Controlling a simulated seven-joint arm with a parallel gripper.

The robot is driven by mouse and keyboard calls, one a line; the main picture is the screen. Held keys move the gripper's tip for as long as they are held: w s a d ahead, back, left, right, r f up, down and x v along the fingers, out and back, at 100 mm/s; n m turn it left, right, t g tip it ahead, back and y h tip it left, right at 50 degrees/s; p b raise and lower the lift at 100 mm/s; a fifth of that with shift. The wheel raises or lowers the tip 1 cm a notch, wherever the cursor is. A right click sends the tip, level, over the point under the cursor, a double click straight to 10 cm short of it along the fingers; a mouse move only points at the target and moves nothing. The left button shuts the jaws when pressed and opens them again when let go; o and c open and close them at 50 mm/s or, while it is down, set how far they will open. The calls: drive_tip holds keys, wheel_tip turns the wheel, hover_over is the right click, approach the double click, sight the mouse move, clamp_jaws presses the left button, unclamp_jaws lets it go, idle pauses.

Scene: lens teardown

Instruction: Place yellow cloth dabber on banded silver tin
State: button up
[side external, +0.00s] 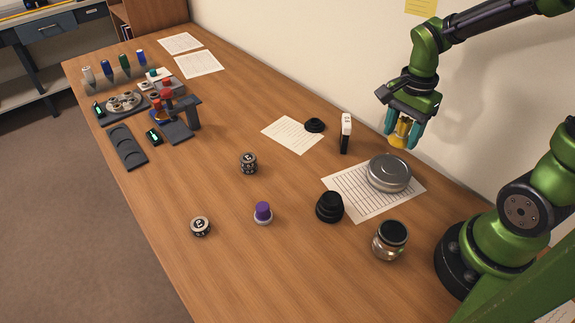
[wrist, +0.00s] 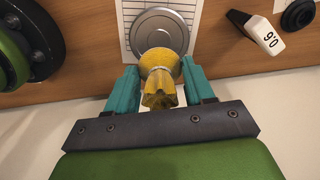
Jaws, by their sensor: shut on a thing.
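The yellow cloth dabber (side external: 404,133) is held between the teal fingers of my gripper (side external: 402,134), in the air above the back right of the table. In the wrist view the dabber (wrist: 160,80) sits between both fingertips (wrist: 161,84), its wider yellow end away from the palm. The banded silver tin (side external: 388,174) lies flat and closed on a lined sheet. The dabber is above and slightly to the right of the tin in the side view, apart from it. In the wrist view the tin (wrist: 166,22) is beyond the dabber, which partly covers it.
A white marked block (side external: 346,133) and a black ring-shaped part (side external: 314,125) stand left of the tin. A black stepped part (side external: 329,207) and a glass jar with black lid (side external: 390,240) are in front. A purple-topped dabber (side external: 263,212) is further left. The table's middle is largely clear.

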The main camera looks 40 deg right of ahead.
sight(390, 168)
wheel_tip(390, 168, down, 8)
drive_tip(key=shift+r, duration=0.1)
idle(0.4)
drive_tip(key=o, duration=1)
